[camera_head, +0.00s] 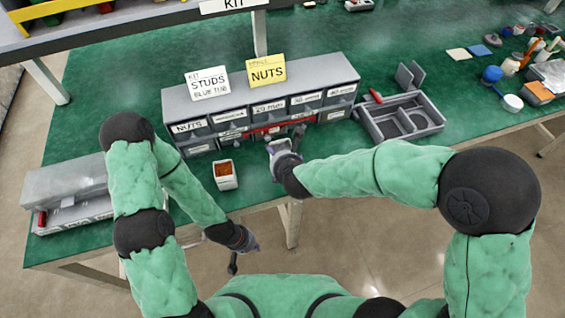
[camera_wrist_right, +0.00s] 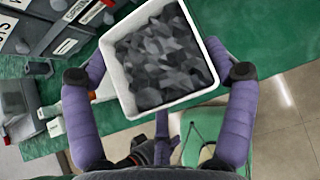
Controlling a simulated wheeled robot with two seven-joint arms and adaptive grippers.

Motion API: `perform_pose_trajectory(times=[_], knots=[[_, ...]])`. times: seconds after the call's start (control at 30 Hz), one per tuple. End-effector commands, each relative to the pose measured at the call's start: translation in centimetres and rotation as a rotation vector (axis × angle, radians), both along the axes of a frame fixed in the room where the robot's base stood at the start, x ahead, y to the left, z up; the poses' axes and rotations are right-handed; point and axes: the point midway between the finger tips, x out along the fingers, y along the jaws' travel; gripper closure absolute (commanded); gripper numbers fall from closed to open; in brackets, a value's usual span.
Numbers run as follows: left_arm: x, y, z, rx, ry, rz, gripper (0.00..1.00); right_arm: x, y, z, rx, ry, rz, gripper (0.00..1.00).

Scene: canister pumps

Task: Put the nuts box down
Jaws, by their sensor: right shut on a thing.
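The nuts box (camera_wrist_right: 204,84), a white open box filled with dark grey nuts, is between the purple fingers of my right gripper (camera_wrist_right: 160,80) in the right wrist view. The fingers press on its opposite sides. In the head view my right gripper (camera_head: 284,150) is in front of the drawer cabinet, near the table's front edge, and mostly hides the box. Whether the box touches the table cannot be told. My left gripper (camera_head: 243,254) hangs in front of the table edge, empty, with its fingers apart.
A white box with orange contents (camera_head: 225,182) stands on the green table (camera_head: 330,52), left of my right gripper. The grey drawer cabinet (camera_head: 310,72) carries STUDS and NUTS cards. A grey divided tray (camera_head: 378,133) is to the right. A clear-lidded case (camera_head: 62,185) is at left.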

Motion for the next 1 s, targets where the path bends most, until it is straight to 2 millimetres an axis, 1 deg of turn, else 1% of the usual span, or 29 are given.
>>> perform_pose_trajectory(times=[0.03,0.13,0.3,0.57,0.63,0.8,0.87,1.0], knots=[[0.0,0.0,-0.5,0.000,0.000,0.000,1.00,1.2,-0.2,-0.8,-0.001,0.000,-0.005,0.60],[0.0,0.0,-1.6,0.000,0.000,0.000,1.00,2.4,-0.3,-2.8,-0.002,0.001,-0.001,0.60],[0.0,0.0,-2.6,0.000,0.000,0.000,1.00,4.3,-0.5,-4.8,-0.001,0.000,-0.001,0.60],[0.0,0.0,-3.0,0.000,0.000,0.000,1.00,5.3,-0.6,-5.8,0.000,-0.002,-0.001,0.60],[0.0,0.0,-3.4,0.000,0.000,0.000,1.00,5.8,-0.6,-6.6,-0.001,0.000,-0.002,0.60],[0.0,0.0,-4.6,0.000,0.000,0.000,1.00,5.7,-0.6,-9.1,-0.001,0.000,0.000,0.60],[0.0,0.0,-4.7,0.000,0.000,0.000,1.00,5.7,-0.6,-9.4,0.000,-0.001,-0.001,0.60],[0.0,0.0,-4.6,0.000,0.000,0.000,1.00,5.8,-0.6,-9.2,0.001,-0.003,-0.001,0.60]])
